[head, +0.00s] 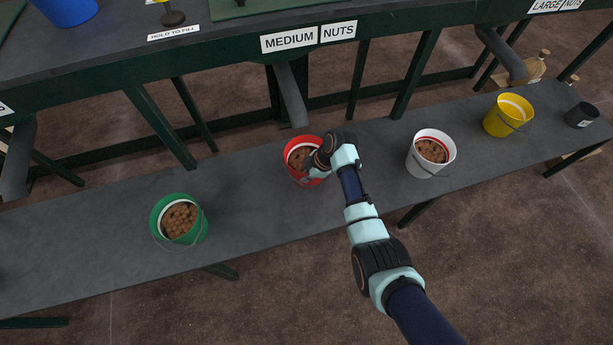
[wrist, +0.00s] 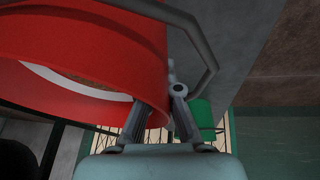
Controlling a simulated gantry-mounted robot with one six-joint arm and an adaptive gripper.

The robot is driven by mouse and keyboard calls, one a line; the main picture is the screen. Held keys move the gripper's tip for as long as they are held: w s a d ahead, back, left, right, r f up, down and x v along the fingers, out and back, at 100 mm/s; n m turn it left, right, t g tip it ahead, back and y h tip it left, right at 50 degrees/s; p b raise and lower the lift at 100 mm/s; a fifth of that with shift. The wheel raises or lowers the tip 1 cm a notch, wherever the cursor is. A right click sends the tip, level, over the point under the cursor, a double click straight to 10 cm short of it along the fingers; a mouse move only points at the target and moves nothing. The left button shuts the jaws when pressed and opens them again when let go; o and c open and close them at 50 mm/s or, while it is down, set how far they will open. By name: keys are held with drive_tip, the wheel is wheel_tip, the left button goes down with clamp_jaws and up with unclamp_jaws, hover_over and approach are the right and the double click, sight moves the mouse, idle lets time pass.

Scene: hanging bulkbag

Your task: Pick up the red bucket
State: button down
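The red bucket (head: 303,158) stands on the long dark bench in the head view, filled with brown nuts. My gripper (head: 318,168) is at its right side, partly hidden by my own wrist. In the wrist view the red bucket (wrist: 90,40) fills the upper left, with its white inner band and grey handle showing. My gripper (wrist: 162,105) has one finger at the rim's inner side and one outside, with the bucket wall between them. The fingers are apart, but I cannot tell whether they press on the wall. The bucket rests on the bench.
On the same bench (head: 110,235) stand a green bucket (head: 179,220) to the left, a white bucket (head: 430,153) and a yellow bucket (head: 509,115) to the right, and a black cup (head: 581,115). A higher dark table with a grey chute (head: 290,95) stands behind the red bucket.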

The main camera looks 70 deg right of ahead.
drive_tip(key=shift+s+d+r, duration=0.1)
drive_tip(key=shift+s+r, duration=0.2)
drive_tip(key=shift+r, duration=0.25)
drive_tip(key=s+d+p, duration=0.2)
drive_tip(key=s, duration=0.6)
drive_tip(key=s+d+p, duration=0.1)
drive_tip(key=s+p, duration=0.2)
drive_tip(key=s, duration=0.6)
drive_tip(key=shift+d+f+p, duration=0.2)
drive_tip(key=shift+d+p, duration=0.1)
drive_tip(key=shift+d, duration=0.1)
